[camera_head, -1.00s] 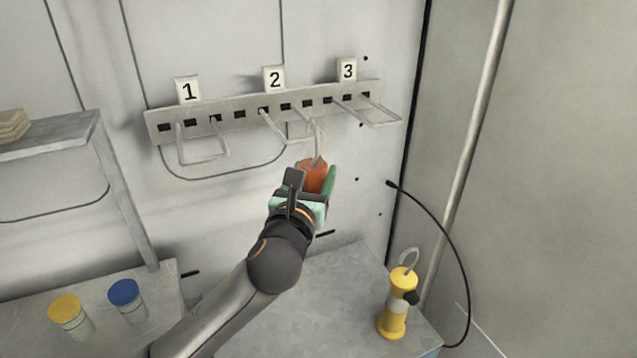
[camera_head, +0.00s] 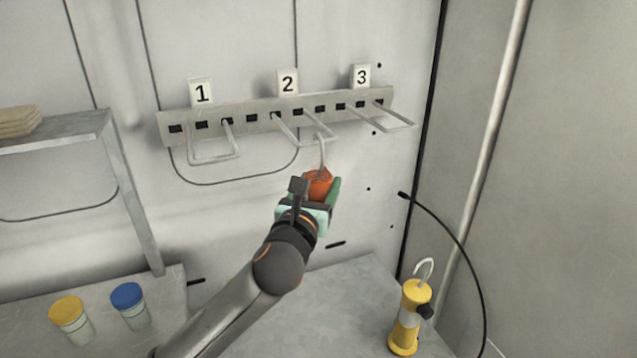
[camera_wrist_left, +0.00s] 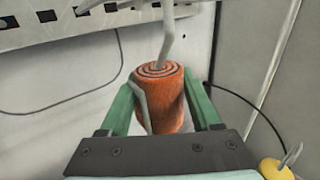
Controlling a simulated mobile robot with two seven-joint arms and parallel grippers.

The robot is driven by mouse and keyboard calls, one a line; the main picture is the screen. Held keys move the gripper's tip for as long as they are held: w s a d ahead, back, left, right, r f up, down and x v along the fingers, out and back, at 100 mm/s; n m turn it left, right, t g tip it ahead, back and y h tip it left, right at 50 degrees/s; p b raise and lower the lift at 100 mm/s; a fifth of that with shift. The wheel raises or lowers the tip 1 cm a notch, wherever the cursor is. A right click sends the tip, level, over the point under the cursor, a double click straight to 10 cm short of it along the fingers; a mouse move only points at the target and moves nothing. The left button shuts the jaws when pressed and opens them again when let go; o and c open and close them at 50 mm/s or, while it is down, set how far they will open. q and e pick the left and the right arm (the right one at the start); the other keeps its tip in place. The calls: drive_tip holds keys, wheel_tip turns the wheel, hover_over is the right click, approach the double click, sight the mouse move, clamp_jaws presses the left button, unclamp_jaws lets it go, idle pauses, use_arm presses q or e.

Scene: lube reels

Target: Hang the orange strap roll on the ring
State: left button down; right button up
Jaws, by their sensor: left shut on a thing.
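The orange strap roll (camera_head: 318,184) is a spiral-wound cylinder with a bent grey hook (camera_head: 322,155) rising from its top. My left gripper (camera_head: 319,188) is shut on the roll and holds it roughly upright below the wire ring under label 2 (camera_head: 305,143). The upper end of the hook overlaps the front of that ring in the head view; I cannot tell whether it rests on it. In the left wrist view the roll (camera_wrist_left: 164,100) sits between the green fingers (camera_wrist_left: 160,110), and the hook's top is cut off by the frame edge. My right gripper is not in view.
The perforated rack (camera_head: 250,118) also carries wire rings under label 1 (camera_head: 215,158) and label 3 (camera_head: 395,118). A yellow lamp-like object with a hook (camera_head: 405,325) stands at lower right. Yellow-lidded (camera_head: 68,310) and blue-lidded (camera_head: 128,297) jars stand at lower left.

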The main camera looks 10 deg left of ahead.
use_arm(q)
drive_tip(key=shift+c, duration=0.2)
unclamp_jaws()
idle(0.3)
